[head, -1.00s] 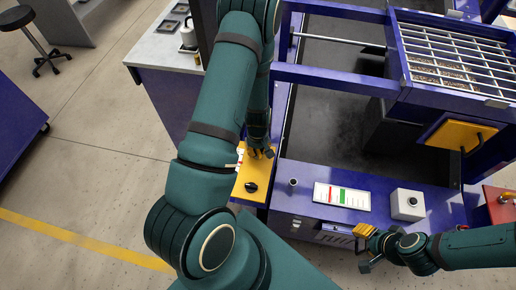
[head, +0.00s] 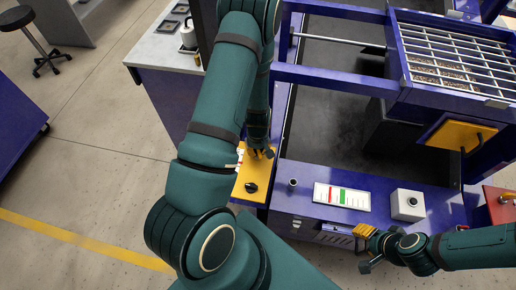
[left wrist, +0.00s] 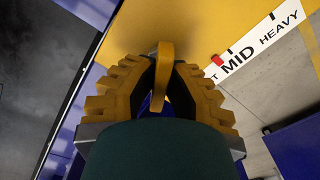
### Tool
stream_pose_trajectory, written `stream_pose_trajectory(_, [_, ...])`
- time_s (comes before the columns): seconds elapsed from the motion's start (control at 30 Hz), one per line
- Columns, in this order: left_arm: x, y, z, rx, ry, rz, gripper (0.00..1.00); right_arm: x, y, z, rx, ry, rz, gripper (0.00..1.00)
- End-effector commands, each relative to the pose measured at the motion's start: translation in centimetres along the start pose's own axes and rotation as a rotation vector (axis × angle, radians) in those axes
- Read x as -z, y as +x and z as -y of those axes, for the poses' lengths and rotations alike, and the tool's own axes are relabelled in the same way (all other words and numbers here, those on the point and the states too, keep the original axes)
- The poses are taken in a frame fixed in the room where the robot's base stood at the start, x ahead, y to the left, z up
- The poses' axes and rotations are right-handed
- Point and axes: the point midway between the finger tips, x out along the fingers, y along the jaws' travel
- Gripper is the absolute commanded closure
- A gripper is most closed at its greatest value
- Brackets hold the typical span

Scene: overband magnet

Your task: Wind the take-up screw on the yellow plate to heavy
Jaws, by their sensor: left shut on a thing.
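The yellow plate (head: 241,193) lies at the left front corner of the purple frame and fills the top of the left wrist view (left wrist: 175,20). A yellow take-up screw handle (left wrist: 164,55) stands between my left gripper's fingers. My left gripper (left wrist: 160,72) is shut on this handle; in the head view the gripper (head: 261,153) is small and partly hidden by its arm. A white scale (left wrist: 262,42) reads MID and HEAVY, with a cut-off word ending in T. A red pointer (left wrist: 217,60) sits at the MID end, near that T. My right gripper (head: 366,247) is at the front edge, away from the plate.
A black knob (head: 251,187) sits on the plate's front part. A label sheet (head: 342,196) and a grey button box (head: 408,204) are on the purple front ledge. A pale-topped bench (head: 160,50) stands behind at left.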

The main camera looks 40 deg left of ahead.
Motion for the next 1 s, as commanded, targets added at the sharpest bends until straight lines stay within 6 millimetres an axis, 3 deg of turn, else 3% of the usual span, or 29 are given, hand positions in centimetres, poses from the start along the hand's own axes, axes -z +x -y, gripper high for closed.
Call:
stream_pose_trajectory(0.1, [-0.04,0.01,0.01,0.000,0.041,0.001,1.00,0.00,0.00,0.00,0.000,0.000,0.000,0.53])
stream_pose_trajectory(0.37, [-0.04,0.01,-0.01,0.000,0.404,0.001,1.00,0.00,0.00,0.00,0.000,0.000,0.000,0.53])
stream_pose_trajectory(0.67, [-0.03,0.01,-0.02,0.000,0.438,0.001,1.00,0.00,0.00,0.00,0.000,0.000,0.000,0.53])
stream_pose_trajectory(0.9, [-0.02,0.01,0.00,-0.001,0.784,0.001,1.00,0.00,0.00,0.00,0.000,0.000,0.000,0.53])
stream_pose_trajectory(1.0, [-0.01,0.01,0.00,0.000,0.842,0.000,1.00,0.00,0.00,0.00,0.000,0.000,0.000,0.53])
